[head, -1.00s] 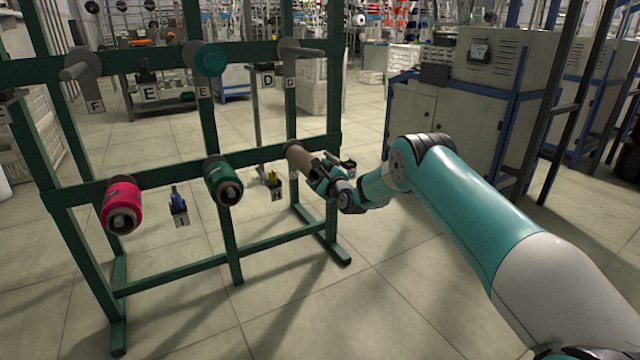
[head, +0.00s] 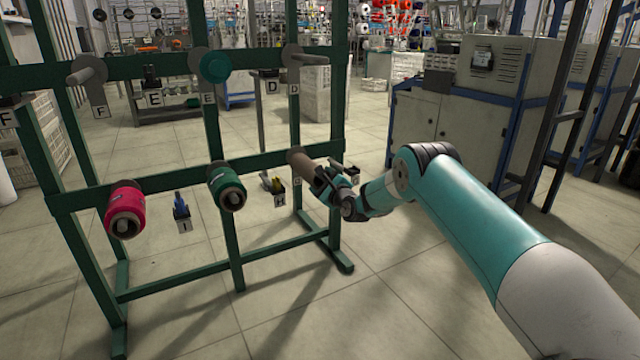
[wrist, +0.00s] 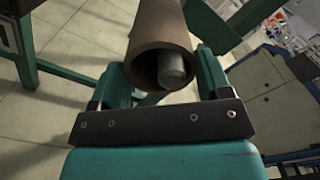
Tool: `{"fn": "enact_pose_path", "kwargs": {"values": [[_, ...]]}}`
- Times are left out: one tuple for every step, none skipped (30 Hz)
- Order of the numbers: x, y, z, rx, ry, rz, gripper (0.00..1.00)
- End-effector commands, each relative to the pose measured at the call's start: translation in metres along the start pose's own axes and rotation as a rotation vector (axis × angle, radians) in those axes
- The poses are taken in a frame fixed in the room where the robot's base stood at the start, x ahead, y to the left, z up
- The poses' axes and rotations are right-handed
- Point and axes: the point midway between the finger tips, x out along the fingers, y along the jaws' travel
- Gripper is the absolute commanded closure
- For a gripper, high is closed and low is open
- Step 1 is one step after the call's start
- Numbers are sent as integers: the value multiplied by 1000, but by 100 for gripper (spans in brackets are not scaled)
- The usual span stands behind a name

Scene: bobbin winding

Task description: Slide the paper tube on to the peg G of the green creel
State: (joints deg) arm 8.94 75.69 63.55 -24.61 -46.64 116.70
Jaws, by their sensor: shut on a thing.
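The brown paper tube (head: 309,168) sits around a peg at the right end of the creel's lower rail, by the small label G (head: 298,181). In the wrist view, the grey peg's end (wrist: 173,68) shows inside the open near mouth of the tube (wrist: 148,48). My gripper (head: 327,181) is shut on the tube near its outer end, with one finger on each side in the wrist view (wrist: 164,84). The far end of the tube is close to the green creel (head: 263,160); whether it touches the flange there I cannot tell.
A green bobbin (head: 227,187) and a red bobbin (head: 125,210) sit on lower pegs to the left. A teal disc (head: 214,66) is on an upper peg. A grey cabinet (head: 470,120) stands behind my arm.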

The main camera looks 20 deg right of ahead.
Motion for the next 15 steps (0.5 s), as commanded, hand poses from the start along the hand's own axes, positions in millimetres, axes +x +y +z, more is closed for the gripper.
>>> {"fn": "enact_pose_path", "kwargs": {"values": [[0,0,0,0,-1,-1,57],[0,0,0,0,-1,-1,57],[0,0,0,0,-1,-1,57],[0,0,0,0,-1,-1,24],[0,0,0,0,-1,-1,17],[0,0,0,0,-1,-1,8],[0,0,0,0,0,-1,1],[0,0,0,0,0,0,0],[0,0,0,0,0,0,0],[0,0,0,0,0,0,0],[0,0,0,0,0,0,0],[0,0,0,0,0,0,0],[0,0,0,0,0,1,0],[0,0,0,0,1,1,0],[-1,0,0,0,1,1,0]]}}
